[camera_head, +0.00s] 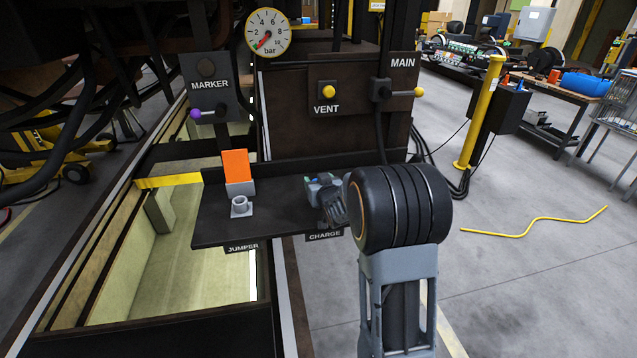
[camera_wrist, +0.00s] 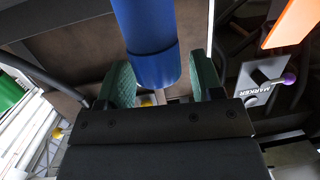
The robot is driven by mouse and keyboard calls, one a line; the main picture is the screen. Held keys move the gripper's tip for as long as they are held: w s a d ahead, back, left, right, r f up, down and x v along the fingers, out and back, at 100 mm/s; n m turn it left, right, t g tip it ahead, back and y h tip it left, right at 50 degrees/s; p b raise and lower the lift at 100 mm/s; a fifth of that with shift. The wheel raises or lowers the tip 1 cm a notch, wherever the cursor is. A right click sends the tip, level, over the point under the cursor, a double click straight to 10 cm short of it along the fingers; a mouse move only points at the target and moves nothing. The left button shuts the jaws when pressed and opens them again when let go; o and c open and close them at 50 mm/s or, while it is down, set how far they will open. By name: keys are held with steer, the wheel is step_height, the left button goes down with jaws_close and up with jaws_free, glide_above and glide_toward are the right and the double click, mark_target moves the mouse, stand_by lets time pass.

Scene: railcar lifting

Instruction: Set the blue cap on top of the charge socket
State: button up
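The blue cap (camera_wrist: 155,60) shows in the wrist view as a blue cylinder with a wider band at its near end. That end lies between the two green-padded fingers of my gripper (camera_wrist: 163,82). I cannot tell whether both pads touch it. In the head view my gripper (camera_head: 318,186) is at the right part of the dark shelf, just above the CHARGE label (camera_head: 324,236). My wrist and gripper cover that spot. The charge socket cannot be made out, and I cannot tell whether the cap touches it.
The dark shelf (camera_head: 215,228) also bears a grey socket (camera_head: 241,206) behind the JUMPER label and an orange plate (camera_head: 236,165). Behind are the MARKER lever (camera_head: 207,113), the yellow VENT button (camera_head: 328,91), the MAIN lever (camera_head: 400,93) and a gauge (camera_head: 268,32).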

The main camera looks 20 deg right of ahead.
steer(key=shift+o, duration=0.2)
steer(key=shift+s+f, duration=0.1)
steer(key=shift+f, duration=0.55)
steer(key=shift+r+p, duration=0.35)
steer(key=shift+p, duration=0.2)
steer(key=s+a+r+g, duration=0.1)
steer(key=s+a+g, duration=0.2)
steer(key=s, duration=0.7)
steer(key=s+a+r+g+y+b, duration=0.1)
steer(key=s+a+g, duration=0.3)
steer(key=s, duration=0.5)
steer(key=s+a+n+g, duration=0.1)
steer(key=s+a+g, duration=0.3)
steer(key=s, duration=0.6)
steer(key=shift+s+a+r+y+b, duration=0.3)
steer(key=shift+a+r, duration=0.1)
steer(key=shift+a, duration=0.2)
